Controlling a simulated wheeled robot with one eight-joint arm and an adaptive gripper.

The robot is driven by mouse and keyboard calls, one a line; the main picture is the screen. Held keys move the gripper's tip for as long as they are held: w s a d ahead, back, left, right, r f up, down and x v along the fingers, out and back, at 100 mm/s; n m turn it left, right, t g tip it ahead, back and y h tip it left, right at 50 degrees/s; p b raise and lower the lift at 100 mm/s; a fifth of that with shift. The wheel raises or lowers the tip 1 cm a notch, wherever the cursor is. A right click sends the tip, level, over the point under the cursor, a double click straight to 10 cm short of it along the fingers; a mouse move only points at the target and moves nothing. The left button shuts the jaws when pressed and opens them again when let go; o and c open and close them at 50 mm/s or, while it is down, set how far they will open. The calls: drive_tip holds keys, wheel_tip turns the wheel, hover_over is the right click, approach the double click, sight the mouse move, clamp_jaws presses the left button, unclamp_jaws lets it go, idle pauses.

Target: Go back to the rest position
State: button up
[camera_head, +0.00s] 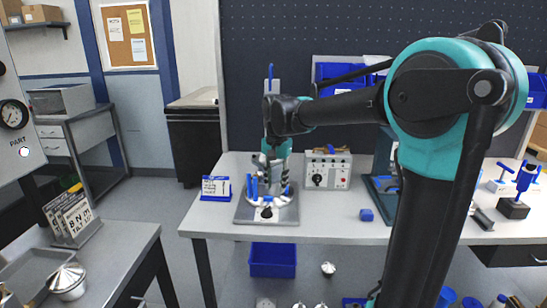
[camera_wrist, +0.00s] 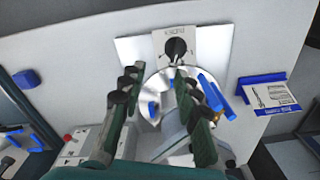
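My gripper (camera_head: 270,166) is over a metal fixture (camera_head: 250,214) on the workbench, pointing down at it. The fixture has a grey base plate, a round silver part and blue pieces standing around it. In the wrist view my gripper (camera_wrist: 156,82) has its two dark green fingers apart, with a clear gap between them. The round silver part (camera_wrist: 153,108) lies beyond and between the fingers. I see nothing held. Whether the fingers touch the fixture cannot be told. My arm crosses the right half of the head view.
A control box (camera_head: 328,171) stands right of the fixture, and a blue sign holder (camera_head: 215,188) stands left of it. A small blue block (camera_head: 366,215) lies near the bench's front edge. A side table (camera_head: 110,262) is at lower left. Open floor lies between the tables.

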drive_tip(key=s+d+f, duration=0.2)
drive_tip(key=d+f, duration=0.1)
drive_tip(key=d, duration=0.1)
drive_tip(key=s+d+f+n+t, duration=0.1)
drive_tip(key=s+d+f, duration=0.2)
drive_tip(key=d, duration=0.1)
drive_tip(key=s+d+f+n, duration=0.1)
drive_tip(key=s+d+f, duration=0.1)
drive_tip(key=d+f, duration=0.1)
drive_tip(key=shift+s+d+f+t, duration=0.1)
drive_tip(key=shift+s+d+t, duration=0.1)
drive_tip(key=shift+d+t, duration=0.3)
drive_tip(key=s+d+f+n+t, duration=0.1)
drive_tip(key=s+d+f+n, duration=0.1)
drive_tip(key=s+d+f, duration=0.6)
drive_tip(key=s+f, duration=0.1)
drive_tip(key=s, duration=0.2)
drive_tip(key=shift+s+d+f+t, duration=0.15)
drive_tip(key=shift+s+f+t, duration=0.2)
drive_tip(key=shift+f+t, duration=0.05)
drive_tip(key=shift+o, duration=0.2)
